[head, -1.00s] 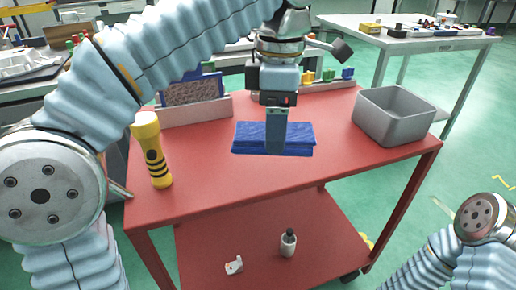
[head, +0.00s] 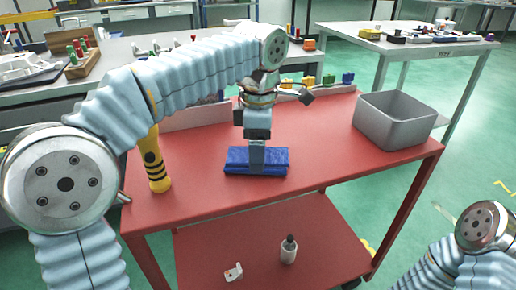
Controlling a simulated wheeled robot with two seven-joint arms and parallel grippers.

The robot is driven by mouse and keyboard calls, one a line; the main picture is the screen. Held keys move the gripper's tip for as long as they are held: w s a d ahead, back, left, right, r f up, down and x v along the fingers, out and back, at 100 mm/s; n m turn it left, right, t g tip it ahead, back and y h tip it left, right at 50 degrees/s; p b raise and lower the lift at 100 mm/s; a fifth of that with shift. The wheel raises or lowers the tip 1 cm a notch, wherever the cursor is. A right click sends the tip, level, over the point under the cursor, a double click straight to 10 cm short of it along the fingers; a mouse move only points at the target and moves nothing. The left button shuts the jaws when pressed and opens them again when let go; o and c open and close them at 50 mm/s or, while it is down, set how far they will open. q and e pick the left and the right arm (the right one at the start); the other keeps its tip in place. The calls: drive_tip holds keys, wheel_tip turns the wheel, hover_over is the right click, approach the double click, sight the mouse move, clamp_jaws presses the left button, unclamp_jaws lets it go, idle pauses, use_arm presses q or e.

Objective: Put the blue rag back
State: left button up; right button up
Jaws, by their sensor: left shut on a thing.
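The folded blue rag (head: 277,160) is in the middle of the head view, over the left-middle part of the red cart's top (head: 325,155). My left gripper (head: 257,167) comes down on it from above and is shut on it, with a finger in front of its near side. The rag is roughly level and looks at or just above the cart top; I cannot tell whether it touches. My right gripper is out of view; only part of my right arm shows at the lower right.
A yellow and black flashlight (head: 157,165) stands upright at the cart's left. A grey open bin (head: 395,120) sits at the right. The lower shelf holds a small bottle (head: 289,250) and a white bracket (head: 234,272).

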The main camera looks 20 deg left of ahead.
use_arm(q)
drive_tip(key=shift+f, duration=0.1)
drive_tip(key=o, duration=1)
drive_tip(key=shift+f, duration=0.1)
drive_tip(key=shift+c, duration=0.2)
drive_tip(key=o, duration=0.4)
drive_tip(key=shift+o, duration=0.2)
drive_tip(key=shift+r, duration=0.35)
wheel_tip(320, 180, up, 12)
drive_tip(key=p, duration=0.2)
drive_tip(key=shift+d+f, duration=0.1)
drive_tip(key=shift+f, duration=0.05)
